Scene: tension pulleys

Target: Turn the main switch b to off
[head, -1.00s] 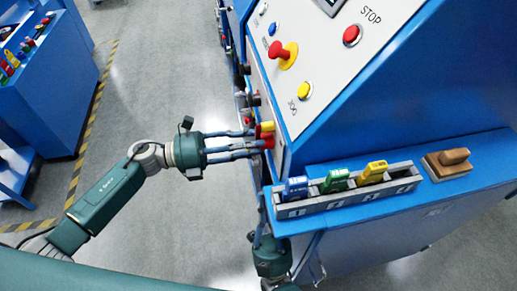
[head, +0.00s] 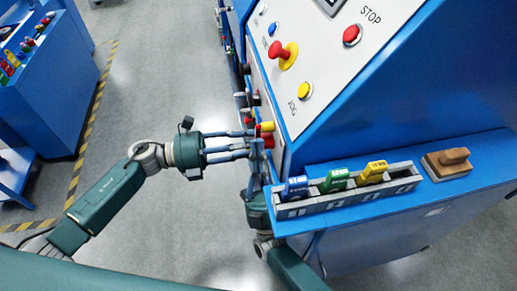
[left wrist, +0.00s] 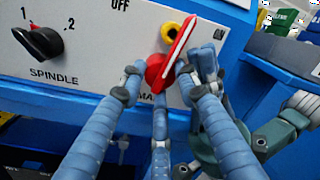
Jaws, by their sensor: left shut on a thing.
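The main switch (left wrist: 160,68) is a red rotary handle with a pale edge beside a yellow part (left wrist: 172,32), on the light front panel of the blue machine. In the head view, the red switch part (head: 269,142) shows at the panel's side. My left gripper (head: 262,143) comes in from the left, and its blue fingers are shut on the switch. In the left wrist view, the fingers partly cover the handle. My right gripper (head: 256,165) points up from below, its fingers close beside the switch. Whether they touch it is hidden.
A black spindle knob (left wrist: 42,42) is left of the switch. A ledge holds a grey tray (head: 345,198) with blue, green and yellow tags, and a wooden block (head: 447,162). Red emergency knob (head: 285,52) and buttons sit above.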

